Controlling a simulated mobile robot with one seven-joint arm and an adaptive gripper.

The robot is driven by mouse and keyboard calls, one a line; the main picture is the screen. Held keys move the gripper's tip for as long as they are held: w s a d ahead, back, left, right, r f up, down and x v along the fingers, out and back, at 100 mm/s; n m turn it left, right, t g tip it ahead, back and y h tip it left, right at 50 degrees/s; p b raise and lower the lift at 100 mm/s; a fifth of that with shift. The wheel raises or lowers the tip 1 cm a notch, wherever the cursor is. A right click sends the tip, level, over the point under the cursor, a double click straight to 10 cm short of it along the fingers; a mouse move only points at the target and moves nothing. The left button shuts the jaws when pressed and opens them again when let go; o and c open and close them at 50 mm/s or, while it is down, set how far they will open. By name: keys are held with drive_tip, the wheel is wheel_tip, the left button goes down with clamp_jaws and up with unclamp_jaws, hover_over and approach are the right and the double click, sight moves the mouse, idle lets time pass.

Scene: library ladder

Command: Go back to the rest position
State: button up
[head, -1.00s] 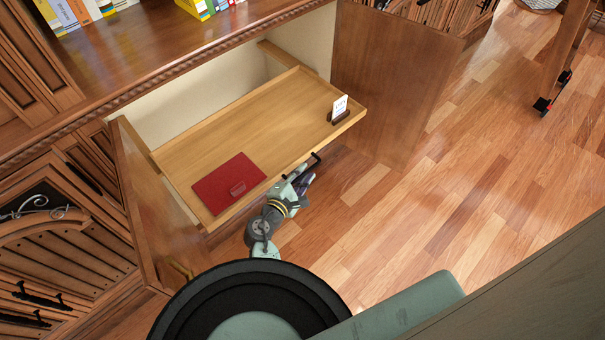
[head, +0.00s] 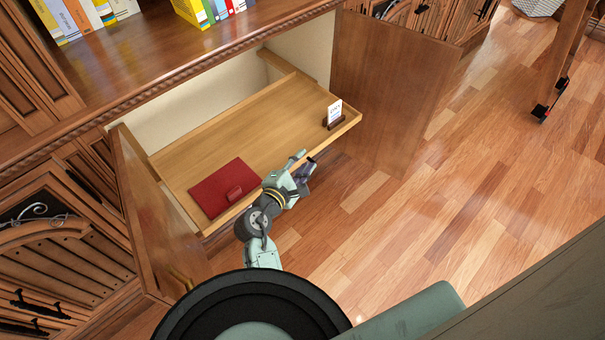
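My gripper (head: 304,166) is at the end of my pale green arm, over the front edge of the pulled-out wooden drawer (head: 232,134). Nothing shows between its fingers, but they are small and seen from above, so I cannot tell whether they are open or shut. A red folder-like item (head: 217,188) lies flat at the drawer's front left. A small white card in a dark stand (head: 334,115) stands at the drawer's right end. The drawer's dark handle is hidden behind my gripper.
Open cabinet doors stand left (head: 155,215) and right (head: 385,95) of the drawer. A shelf with several books (head: 200,12) is above. Wooden floor (head: 400,210) is clear to the right. A wheeled ladder leg (head: 548,95) stands at the far right.

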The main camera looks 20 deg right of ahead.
drive_tip(key=shift+r, duration=0.35)
idle(0.3)
